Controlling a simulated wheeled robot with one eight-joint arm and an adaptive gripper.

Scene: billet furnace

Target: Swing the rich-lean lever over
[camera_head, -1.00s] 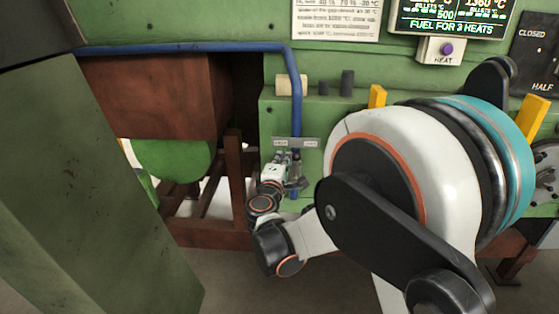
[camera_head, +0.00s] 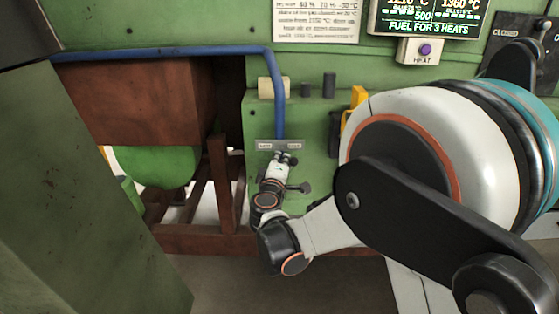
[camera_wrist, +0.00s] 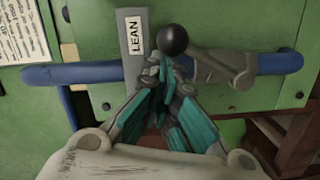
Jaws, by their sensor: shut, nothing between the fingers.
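The rich-lean lever shows in the wrist view as a grey arm (camera_wrist: 222,66) ending in a black ball knob (camera_wrist: 173,41). The knob stands beside the grey label plate, whose LEAN tag (camera_wrist: 136,35) is readable. My gripper (camera_wrist: 168,72) is shut and empty, with its teal-padded fingers just below the knob in the picture. I cannot tell whether they touch it. In the head view, my gripper (camera_head: 286,159) is at the small label plate (camera_head: 279,146) on the green panel, below the blue pipe. The lever is hard to make out there.
The blue pipe (camera_head: 279,100) runs down the panel to the plate, and it crosses the wrist view (camera_wrist: 75,73) behind the lever. A brown box (camera_head: 140,100) and a brown frame (camera_head: 219,185) stand at left. A green post (camera_head: 70,200) fills the left front.

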